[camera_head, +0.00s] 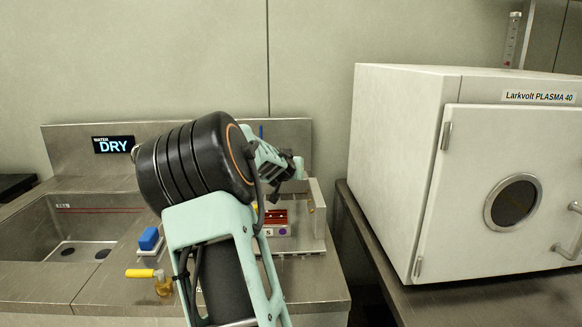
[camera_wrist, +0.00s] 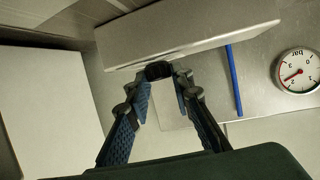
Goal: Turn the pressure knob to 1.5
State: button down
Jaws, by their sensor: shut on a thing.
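In the wrist view, a short black knob (camera_wrist: 159,70) sits at the edge of a pale metal block. My gripper (camera_wrist: 160,84) has its two fingertips closed around the knob, one on each side. A round white pressure gauge (camera_wrist: 297,71) marked "bar" is at the right edge of the wrist view, turned nearly upside down. Its red needle points between 2 and 3, closer to the 2; the exact value is too small to read. In the head view, my gripper (camera_head: 285,168) is above the station at the back, and my arm hides the knob and gauge.
A blue tube (camera_wrist: 235,80) runs beside the block. The sink (camera_head: 85,225) is at left, with a display (camera_head: 113,144) reading "DRY". The white plasma oven (camera_head: 400,165) stands at right.

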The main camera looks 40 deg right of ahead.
jog(key=shift+n+y+p, duration=0.3)
dwell(0.5)
jog(key=c, duration=1.7)
grip_release()
jog(key=shift+t, duration=0.3)
jog(key=shift+s, duration=0.1)
jog(key=shift+v, duration=5.9)
jog(key=shift+a, duration=0.1)
